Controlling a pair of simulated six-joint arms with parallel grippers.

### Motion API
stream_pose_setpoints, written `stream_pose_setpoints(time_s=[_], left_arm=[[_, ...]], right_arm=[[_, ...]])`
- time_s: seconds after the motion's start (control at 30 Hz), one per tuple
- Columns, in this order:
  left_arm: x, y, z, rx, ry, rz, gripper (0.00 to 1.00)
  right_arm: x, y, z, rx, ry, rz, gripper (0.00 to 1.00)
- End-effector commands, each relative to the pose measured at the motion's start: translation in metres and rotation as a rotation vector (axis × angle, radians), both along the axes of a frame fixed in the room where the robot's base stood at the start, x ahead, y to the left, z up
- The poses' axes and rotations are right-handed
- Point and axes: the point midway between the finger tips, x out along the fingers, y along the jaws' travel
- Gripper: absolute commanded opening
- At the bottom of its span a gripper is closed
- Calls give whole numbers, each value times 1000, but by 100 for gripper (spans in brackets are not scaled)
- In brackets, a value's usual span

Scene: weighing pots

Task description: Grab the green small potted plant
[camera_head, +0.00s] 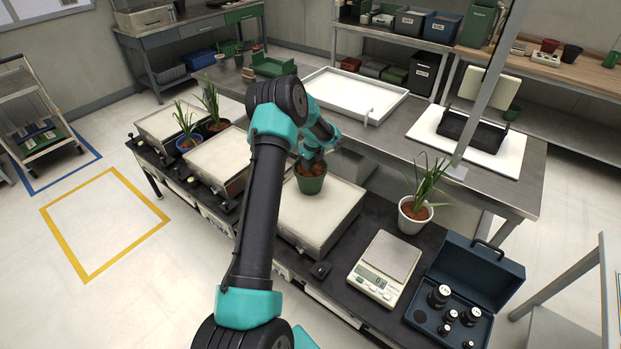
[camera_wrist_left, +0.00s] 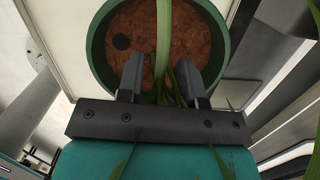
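The green small potted plant, a round green pot (camera_head: 312,183) with brown soil, stands on a white-topped platform in the middle of the head view. In the left wrist view the pot (camera_wrist_left: 97,50) fills the upper middle, with green leaves (camera_wrist_left: 163,40) rising from its soil. My left gripper (camera_head: 312,160) is right over the pot, reaching down. In the wrist view its two fingers (camera_wrist_left: 162,72) are apart, over the soil, one on each side of the leaves. Whether they touch the leaves is unclear. In the head view the arm hides much of the foliage. My right gripper is not in view.
A white potted plant (camera_head: 414,217), a scale (camera_head: 391,256) and a blue case (camera_head: 479,272) with black weights stand to the right. A blue potted plant (camera_head: 187,143) and another dark pot (camera_head: 213,127) stand to the left. A white tray (camera_head: 352,93) lies behind.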

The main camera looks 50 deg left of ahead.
Motion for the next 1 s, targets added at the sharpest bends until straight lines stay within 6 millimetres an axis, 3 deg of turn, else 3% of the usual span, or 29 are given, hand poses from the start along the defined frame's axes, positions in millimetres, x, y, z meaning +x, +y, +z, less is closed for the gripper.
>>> stream_pose_setpoints(time_s=[0.33, 1.0], left_arm=[[0, 0, 0, 0, 0, 0, 0], [0, 0, 0, 0, 0, 0, 0]], right_arm=[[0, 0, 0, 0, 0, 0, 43], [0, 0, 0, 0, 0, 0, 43]])
